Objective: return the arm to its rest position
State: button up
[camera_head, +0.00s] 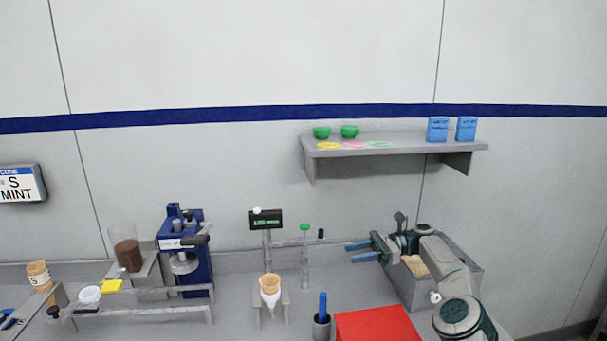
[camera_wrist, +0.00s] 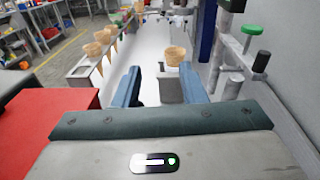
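My gripper (camera_head: 359,251) is at the right side of the counter in the head view, with its two blue fingers pointing left. In the wrist view my gripper (camera_wrist: 160,88) shows its fingers spread wide apart with nothing held between them. My arm is folded over the grey box at the right. A waffle cone (camera_head: 270,289) stands in a holder on the counter, to the left of my gripper and apart from it. The same cone (camera_wrist: 175,56) shows beyond the fingertips in the wrist view.
A red box (camera_head: 376,325) stands at the front, below my gripper. A green-capped post (camera_head: 305,255) and a display (camera_head: 266,219) stand to the left. A blue machine (camera_head: 185,250) is farther left. A wall shelf (camera_head: 400,147) hangs above with green bowls and blue boxes.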

jog(key=s+a+r+n+h, duration=0.2)
jog(key=s+a+r+h, duration=0.1)
jog(key=a, duration=0.3)
jog(key=s+a+r+n+h, duration=0.2)
jog(key=a, duration=0.3)
jog(key=s+a+r+n+h, duration=0.2)
jog(key=s+a+n+h, duration=0.3)
jog(key=s, duration=0.4)
jog(key=s+d+n+t+h, duration=0.2)
jog(key=s+d, duration=0.3)
jog(key=s, duration=0.4)
jog(key=s+d+f+n+t+h, duration=0.1)
jog(key=s+d, duration=0.4)
jog(key=s, duration=0.5)
jog(key=s+d+f+n+t+h, duration=0.1)
jog(key=s+d+n+t+h, duration=0.2)
jog(key=s, duration=0.6)
jog(key=d+t, duration=0.1)
jog(key=d, duration=0.1)
jog(key=shift+s+d+h, duration=0.3)
jog(key=shift+d+h, duration=0.05)
jog(key=shift+h, duration=0.05)
